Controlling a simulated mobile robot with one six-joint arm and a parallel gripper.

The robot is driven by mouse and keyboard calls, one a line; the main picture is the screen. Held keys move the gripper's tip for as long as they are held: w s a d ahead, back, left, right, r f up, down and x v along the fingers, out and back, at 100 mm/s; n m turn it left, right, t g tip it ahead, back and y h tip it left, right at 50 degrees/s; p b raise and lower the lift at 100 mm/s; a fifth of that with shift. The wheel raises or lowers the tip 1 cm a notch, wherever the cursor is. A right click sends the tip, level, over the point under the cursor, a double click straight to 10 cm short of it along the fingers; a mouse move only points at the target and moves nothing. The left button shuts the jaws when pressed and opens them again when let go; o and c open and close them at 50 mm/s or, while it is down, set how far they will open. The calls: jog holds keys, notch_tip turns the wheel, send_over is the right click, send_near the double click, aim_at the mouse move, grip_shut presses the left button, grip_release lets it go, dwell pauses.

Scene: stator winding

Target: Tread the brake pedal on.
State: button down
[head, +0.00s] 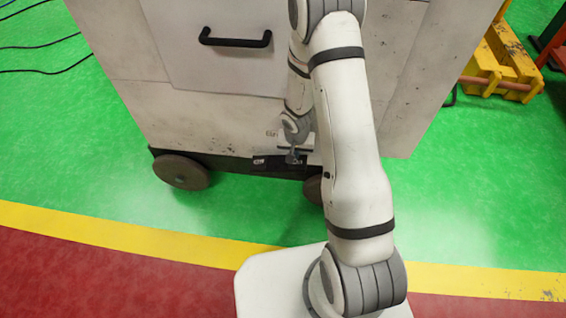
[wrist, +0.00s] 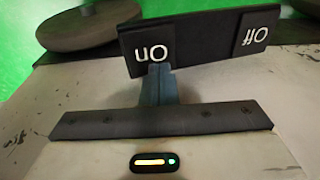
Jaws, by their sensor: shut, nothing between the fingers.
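In the wrist view the bar appears upside down, with the "On" pad (wrist: 150,48) at left and the "Off" pad (wrist: 257,34) at right. My gripper (head: 293,158) is shut and empty, its fingers together. In the wrist view its fingertips (wrist: 159,68) overlap the lower edge of the "On" lettering. I cannot tell whether they touch the pad or whether it is pressed.
The cart (head: 226,72) stands on green floor, with a black handle (head: 235,39) above the pedal. A yellow metal frame (head: 504,65) stands at far right. Cables lie at upper left.

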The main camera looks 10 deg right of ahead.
jog(key=shift+f+b, duration=1.3)
dwell(0.4)
jog(key=shift+r, duration=0.2)
notch_tip(320, 180, up, 7)
jog(key=p, duration=0.6)
jog(key=shift+f, duration=0.1)
dwell(0.5)
